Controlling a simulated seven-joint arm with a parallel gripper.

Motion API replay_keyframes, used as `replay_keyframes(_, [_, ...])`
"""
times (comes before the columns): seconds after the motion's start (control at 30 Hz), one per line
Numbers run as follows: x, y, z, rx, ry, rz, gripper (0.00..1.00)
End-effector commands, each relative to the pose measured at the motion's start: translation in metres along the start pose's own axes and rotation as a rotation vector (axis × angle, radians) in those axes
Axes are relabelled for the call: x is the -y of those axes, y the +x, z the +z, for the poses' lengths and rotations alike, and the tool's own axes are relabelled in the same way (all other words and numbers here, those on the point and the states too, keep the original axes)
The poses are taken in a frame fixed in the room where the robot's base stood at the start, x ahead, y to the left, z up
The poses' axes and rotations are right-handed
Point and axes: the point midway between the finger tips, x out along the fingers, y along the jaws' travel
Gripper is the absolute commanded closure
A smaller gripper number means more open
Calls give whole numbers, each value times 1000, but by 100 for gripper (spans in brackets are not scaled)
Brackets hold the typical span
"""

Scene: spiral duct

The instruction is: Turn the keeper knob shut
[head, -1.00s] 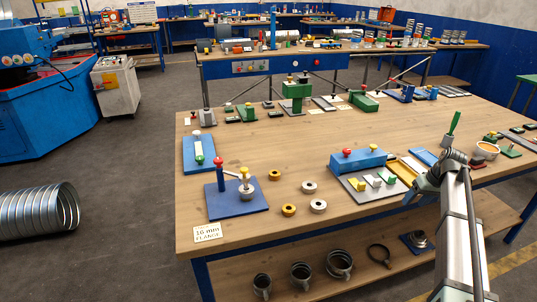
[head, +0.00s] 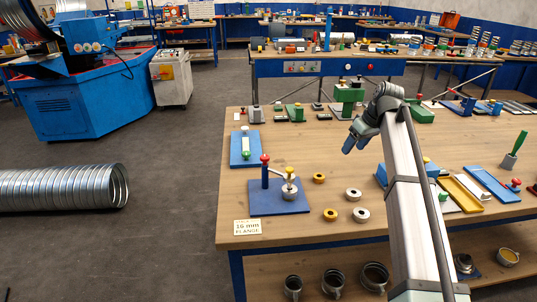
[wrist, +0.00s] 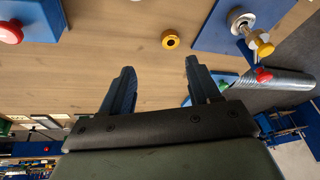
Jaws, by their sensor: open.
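A blue plate (head: 262,205) near the table's front left carries a red-knobbed blue post (head: 265,172) and a yellow-knobbed clamp on a grey round piece (head: 290,191), joined by a light arm. I cannot tell which knob is the keeper. My gripper (head: 352,143) is above the table, right of and behind these fixtures, touching nothing. In the wrist view its fingers (wrist: 160,68) are apart and empty; the yellow knob (wrist: 265,48) and red knob (wrist: 263,75) show at upper right.
Yellow and grey rings (head: 353,194) lie right of the fixture. My arm partly hides a blue block (head: 381,174). A yellow tray (head: 461,192) and a green-handled tool (head: 515,150) are further right. A spiral duct (head: 62,188) lies on the floor at left.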

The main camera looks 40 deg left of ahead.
Motion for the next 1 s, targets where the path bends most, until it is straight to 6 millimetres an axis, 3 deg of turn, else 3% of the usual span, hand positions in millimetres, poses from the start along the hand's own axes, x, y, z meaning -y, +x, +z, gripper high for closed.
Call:
replay_keyframes(0.03, [24, -2, -20, -3, -42, -7, 38])
replay_keyframes(0.2, [98, -6, -70, -12, -164, -28, 38])
replay_keyframes(0.4, [174, -13, -111, -21, -283, -50, 38])
replay_keyframes(0.5, [199, -16, -123, -25, -321, -57, 38])
replay_keyframes(0.6, [214, -17, -129, -27, -345, -62, 38])
replay_keyframes(0.77, [222, -14, -132, -27, -356, -64, 38])
replay_keyframes(1.0, [224, 18, -132, -26, -355, -65, 38])
